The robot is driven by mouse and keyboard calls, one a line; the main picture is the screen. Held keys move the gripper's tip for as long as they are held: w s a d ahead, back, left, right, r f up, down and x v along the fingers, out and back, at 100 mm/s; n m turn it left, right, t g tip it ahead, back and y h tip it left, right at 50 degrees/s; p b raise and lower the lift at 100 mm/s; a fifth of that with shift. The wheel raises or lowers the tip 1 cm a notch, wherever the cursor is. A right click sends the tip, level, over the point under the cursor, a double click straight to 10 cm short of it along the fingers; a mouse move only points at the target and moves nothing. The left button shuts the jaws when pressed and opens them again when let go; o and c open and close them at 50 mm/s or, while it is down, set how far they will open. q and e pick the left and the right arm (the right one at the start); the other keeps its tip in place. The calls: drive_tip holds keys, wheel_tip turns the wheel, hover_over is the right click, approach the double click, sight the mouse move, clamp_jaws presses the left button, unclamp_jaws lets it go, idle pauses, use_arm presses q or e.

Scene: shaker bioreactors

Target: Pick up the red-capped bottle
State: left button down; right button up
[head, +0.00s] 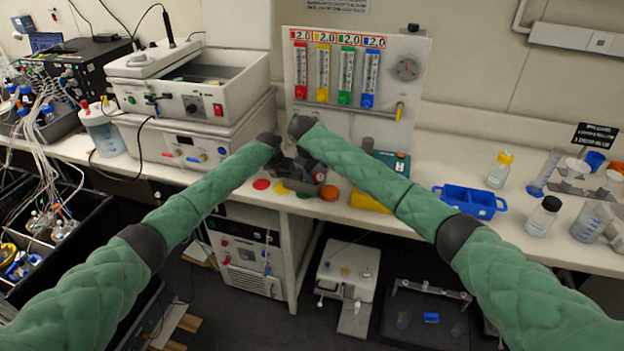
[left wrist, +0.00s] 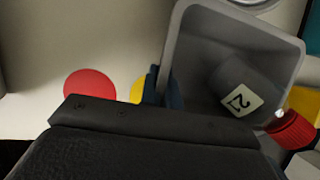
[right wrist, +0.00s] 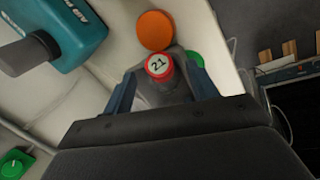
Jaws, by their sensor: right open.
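A red-ringed cap marked 21 (right wrist: 159,66) sits on a grey body between the two open fingers of my right gripper (right wrist: 163,88). I cannot tell whether they touch it. A ribbed red cap (left wrist: 294,128) shows at the right edge of the left wrist view, beside a grey open box (left wrist: 187,50). A dark grey piece labelled 21 (left wrist: 236,95) is inside this box. My left gripper (left wrist: 162,85) appears closed on the box's wall. In the head view my left gripper (head: 283,158) and right gripper (head: 306,150) are close together, partly hiding these things.
Red (head: 261,184) and yellow (head: 281,188) discs lie at the bench's front edge. A flowmeter panel (head: 345,75) stands behind. A blue rack (head: 470,201) and yellow-capped bottle (head: 499,170) are to the right. Another red-capped bottle (head: 103,130) stands far left.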

drive_tip(key=shift+x, duration=1.15)
drive_tip(key=shift+c, duration=0.2)
clamp_jaws()
drive_tip(key=shift+r, duration=0.1)
